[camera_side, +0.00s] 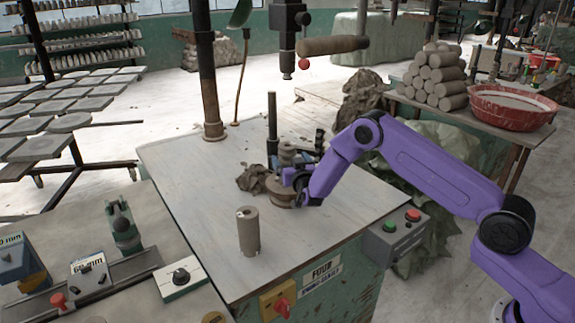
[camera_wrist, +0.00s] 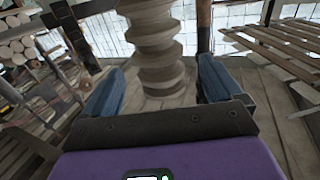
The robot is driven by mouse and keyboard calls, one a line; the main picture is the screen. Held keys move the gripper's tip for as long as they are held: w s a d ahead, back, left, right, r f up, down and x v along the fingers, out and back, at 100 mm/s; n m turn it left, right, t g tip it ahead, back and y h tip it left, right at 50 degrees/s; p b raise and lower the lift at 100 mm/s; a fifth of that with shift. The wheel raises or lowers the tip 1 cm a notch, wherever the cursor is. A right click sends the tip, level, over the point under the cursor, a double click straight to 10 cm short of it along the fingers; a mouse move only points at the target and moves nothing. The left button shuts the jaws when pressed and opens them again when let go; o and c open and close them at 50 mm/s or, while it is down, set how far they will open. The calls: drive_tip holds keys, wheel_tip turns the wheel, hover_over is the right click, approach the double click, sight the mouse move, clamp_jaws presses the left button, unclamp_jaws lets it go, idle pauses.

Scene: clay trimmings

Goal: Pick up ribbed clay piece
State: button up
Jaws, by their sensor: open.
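The ribbed clay piece (camera_wrist: 155,40) fills the top middle of the wrist view, grey-brown with deep stacked ridges. It stands upright, and its top is cut off by the frame. My gripper (camera_wrist: 160,70) is open, with one blue finger on each side of the piece's lower part. Gaps show between the fingers and the clay. In the side view my gripper (camera_side: 303,175) is low over the table by a round brown disc (camera_side: 280,195), and it partly hides a ridged clay shape (camera_side: 287,151) that seems to be the same piece.
A crumpled clay lump (camera_side: 252,180) lies left of my gripper, and a dark upright rod (camera_side: 272,125) stands just behind. A plain clay cylinder (camera_side: 248,232) stands nearer the front of the table (camera_side: 190,190). The table's left part is clear.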

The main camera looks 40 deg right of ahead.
drive_tip(key=shift+x, duration=2.9)
drive_tip(key=c, duration=1.3)
drive_tip(key=shift+r, duration=0.2)
drive_tip(key=shift+c, duration=1.1)
drive_tip(key=shift+r, duration=0.1)
